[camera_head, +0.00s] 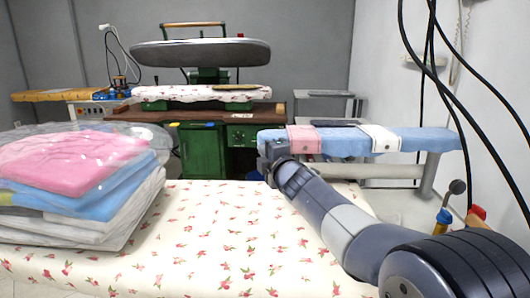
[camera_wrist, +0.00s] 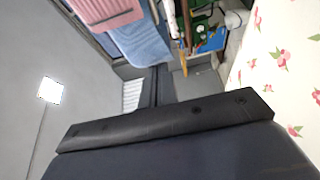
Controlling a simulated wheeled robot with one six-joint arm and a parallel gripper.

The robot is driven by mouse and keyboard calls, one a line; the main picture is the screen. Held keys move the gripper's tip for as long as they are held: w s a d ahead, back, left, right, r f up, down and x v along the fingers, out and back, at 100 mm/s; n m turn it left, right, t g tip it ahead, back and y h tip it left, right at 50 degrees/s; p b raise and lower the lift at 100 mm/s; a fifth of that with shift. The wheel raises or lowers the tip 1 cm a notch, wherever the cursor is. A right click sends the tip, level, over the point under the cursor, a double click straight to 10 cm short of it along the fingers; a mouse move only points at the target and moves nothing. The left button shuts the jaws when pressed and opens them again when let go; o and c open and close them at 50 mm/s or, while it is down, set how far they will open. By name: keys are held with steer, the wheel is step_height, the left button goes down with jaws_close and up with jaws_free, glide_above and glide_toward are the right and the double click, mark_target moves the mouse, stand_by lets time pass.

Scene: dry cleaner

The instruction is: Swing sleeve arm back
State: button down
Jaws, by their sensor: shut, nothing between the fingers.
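The sleeve arm (camera_head: 350,140) is a long blue padded board across the right side of the head view. A pink cuff (camera_head: 304,139) and a white cuff (camera_head: 379,138) wrap around it. My gripper (camera_head: 270,146) is shut and empty, in front of the board's left end in the picture. I cannot tell whether it touches the board. The wrist view shows blue padding (camera_wrist: 140,38) and a pink part (camera_wrist: 106,12) at the top, apart from the dark gripper part along the bottom.
A floral padded table (camera_head: 215,235) fills the foreground. Bagged folded clothes (camera_head: 75,180) are stacked at its left. A pressing machine (camera_head: 200,55) stands behind on a green cabinet (camera_head: 204,148). Black cables (camera_head: 440,75) hang at the right. A grey post (camera_head: 429,178) supports the sleeve arm's right end.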

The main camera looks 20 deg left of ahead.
mark_target(263, 142)
steer(key=w+p, duration=0.1)
steer(key=w+a+p, duration=0.1)
steer(key=w, duration=0.1)
steer(key=w+a+p, duration=0.1)
steer(key=shift+w+r, duration=0.2)
steer(key=shift+w, duration=0.1)
steer(key=shift+w+r+p, duration=0.2)
steer(key=shift+w+p, duration=0.1)
steer(key=shift+p, duration=0.05)
steer(key=shift+w+a+f, duration=0.2)
steer(key=shift+w+f, duration=0.15)
steer(key=shift+w, duration=0.05)
steer(key=shift+f, duration=0.1)
